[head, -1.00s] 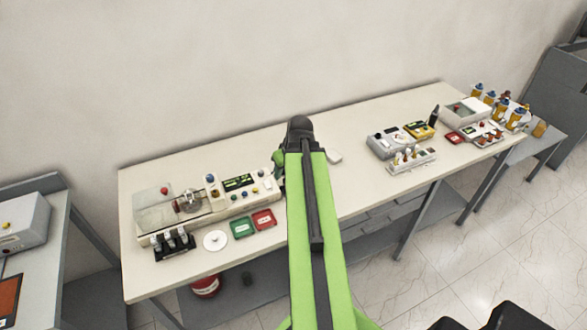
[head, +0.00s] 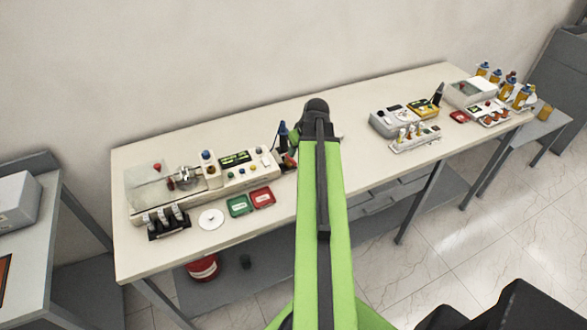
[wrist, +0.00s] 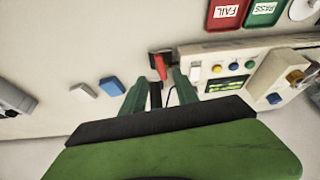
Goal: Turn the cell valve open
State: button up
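The tester (head: 225,180) with a metal cell (head: 185,177) under a clear cover stands at the left of the bench; a small dark red part (head: 171,184) is beside the cell. In the wrist view, a red lever-like piece (wrist: 160,66) on a dark block sits at the end of the tester's panel (wrist: 222,84). I cannot tell which of these is the valve. My gripper (wrist: 158,88) has its green fingers apart, just short of the red piece and not seen touching it. In the head view, my arm hides most of the gripper.
A green tray (head: 239,205) and a red tray (head: 262,197) lie in front of the tester, with a white disc (head: 211,219) beside them. White (wrist: 84,92) and blue (wrist: 112,86) blocks lie left of my gripper in the wrist view. The mid-bench has free room.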

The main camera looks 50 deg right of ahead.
aim_at(293, 161)
jog(key=b+x, duration=0.5)
jog(key=x, duration=0.2)
jog(key=shift+f, duration=0.25)
jog(key=shift+r, duration=0.1)
jog(key=shift+c, duration=0.3)
grip_shut()
